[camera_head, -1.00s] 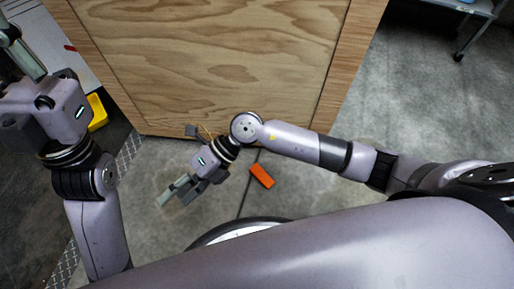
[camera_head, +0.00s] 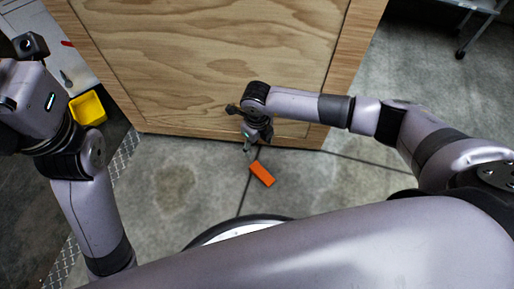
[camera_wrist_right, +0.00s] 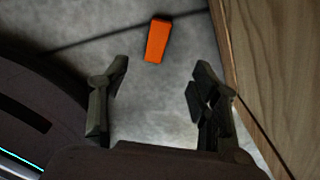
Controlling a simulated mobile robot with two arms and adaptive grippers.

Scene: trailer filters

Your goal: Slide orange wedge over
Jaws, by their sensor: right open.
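The orange wedge (camera_head: 263,174) lies flat on the concrete floor, a little in front of the bottom edge of the wooden panel. It also shows in the right wrist view (camera_wrist_right: 157,40), beyond the fingertips and between their lines. My right gripper (camera_head: 248,146) points down just behind and left of the wedge in the head view. In the right wrist view its two fingers (camera_wrist_right: 160,82) stand apart with nothing between them. I cannot tell how high the fingertips are above the floor. My left arm is at the left edge, with its fingers out of the picture.
The large wooden panel (camera_head: 215,62) stands behind the wedge and close to my right gripper; it also rises at the right wrist view's right side (camera_wrist_right: 262,70). A yellow bin (camera_head: 88,108) sits at the left. A wheeled cart (camera_head: 470,30) stands far right. Floor around the wedge is clear.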

